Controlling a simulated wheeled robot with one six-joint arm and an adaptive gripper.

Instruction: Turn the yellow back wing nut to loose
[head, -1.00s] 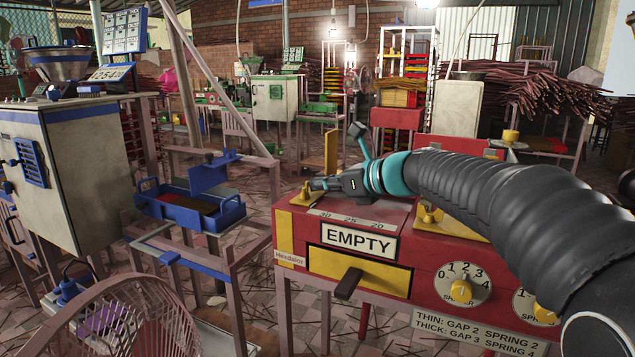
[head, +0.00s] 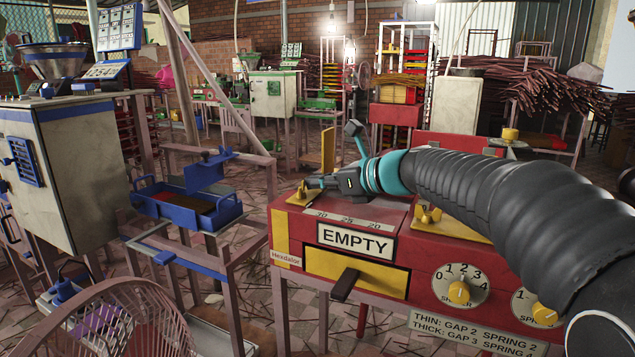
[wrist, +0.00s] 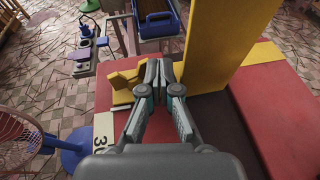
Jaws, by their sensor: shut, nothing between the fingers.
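A yellow wing nut (head: 299,194) sits on a yellow plate at the left end of the red machine's top. In the wrist view, its yellow winged shape (wrist: 127,82) shows just left of my fingers. My gripper (head: 311,185) is shut and empty, low over the machine top right beside this wing nut. In the wrist view the fingertips (wrist: 158,72) are together; I cannot tell whether they touch the yellow part. Another yellow wing nut (head: 428,214) stands on the machine top nearer the front, below my arm.
A tall yellow plate (wrist: 225,45) rises close to the right of my fingers. The red machine (head: 290,225) has an EMPTY sign (head: 356,240) and yellow knobs (head: 459,292) on its front. A blue tray (head: 185,207) on a stand is to the left.

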